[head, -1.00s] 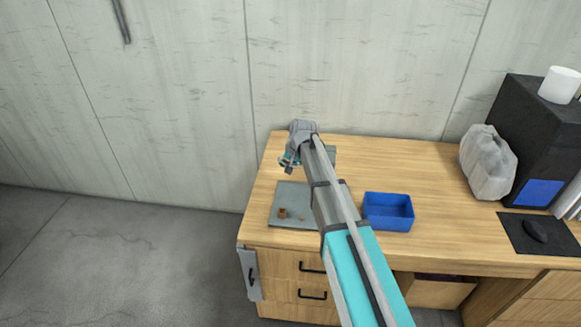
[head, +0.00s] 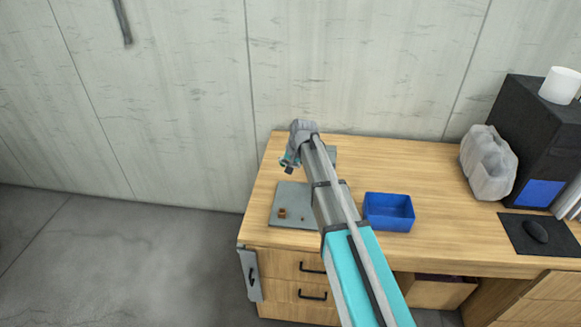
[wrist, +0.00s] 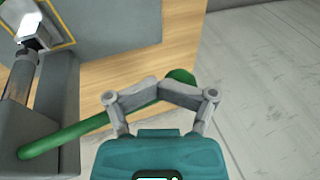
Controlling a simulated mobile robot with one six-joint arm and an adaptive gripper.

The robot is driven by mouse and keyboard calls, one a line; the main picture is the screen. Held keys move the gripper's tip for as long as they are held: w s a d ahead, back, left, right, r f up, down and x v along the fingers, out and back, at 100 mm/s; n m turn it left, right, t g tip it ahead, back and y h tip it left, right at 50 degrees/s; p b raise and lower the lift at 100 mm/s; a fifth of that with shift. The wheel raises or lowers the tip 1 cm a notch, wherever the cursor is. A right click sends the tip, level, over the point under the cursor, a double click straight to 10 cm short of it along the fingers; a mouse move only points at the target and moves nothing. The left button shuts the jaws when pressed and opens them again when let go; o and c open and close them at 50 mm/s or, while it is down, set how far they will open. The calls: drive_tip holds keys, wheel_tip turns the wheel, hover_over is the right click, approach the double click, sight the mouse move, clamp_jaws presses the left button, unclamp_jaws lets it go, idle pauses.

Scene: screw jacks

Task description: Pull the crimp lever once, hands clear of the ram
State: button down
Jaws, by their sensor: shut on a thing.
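The crimp lever (wrist: 85,134) is a green bar in the wrist view, slanting from a grey press body (wrist: 62,95) at the left up to a round knob. My gripper (wrist: 158,89) has its fingers closed around the lever near the knob end. The ram (wrist: 20,75), a dark metal cylinder, stands at the left of the wrist view, apart from my fingers. A bright pale block (wrist: 27,26) is at its end. In the head view my gripper (head: 291,160) is over the back left of the desk, and my arm hides most of the press.
A grey mat (head: 290,195) on the desk bears a small brown piece (head: 282,213) and a tinier one. A blue bin (head: 388,222) stands right of my arm. A grey bulky object (head: 487,165) and a black case (head: 535,120) stand farther right.

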drive_tip(key=shift+w+r, duration=0.15)
drive_tip(key=shift+w, duration=0.15)
drive_tip(key=s+d+p+v, duration=0.1)
drive_tip(key=d+p+v, duration=0.1)
drive_tip(key=p+v, duration=1)
drive_tip(key=shift+s+d+r+p, duration=0.15)
drive_tip(key=shift+d+r+p, duration=0.15)
drive_tip(key=shift+d+r, duration=0.05)
drive_tip(key=shift+s, duration=0.15)
idle(0.5)
drive_tip(key=s+d+f+n+g+h, duration=0.1)
drive_tip(key=s+d, duration=0.3)
drive_tip(key=s, duration=0.8)
drive_tip(key=s+d+f+n+g+h, duration=0.1)
drive_tip(key=s+d, duration=0.4)
drive_tip(key=s, duration=0.8)
drive_tip(key=shift+h+b, duration=0.45)
drive_tip(key=shift+h, duration=0.05)
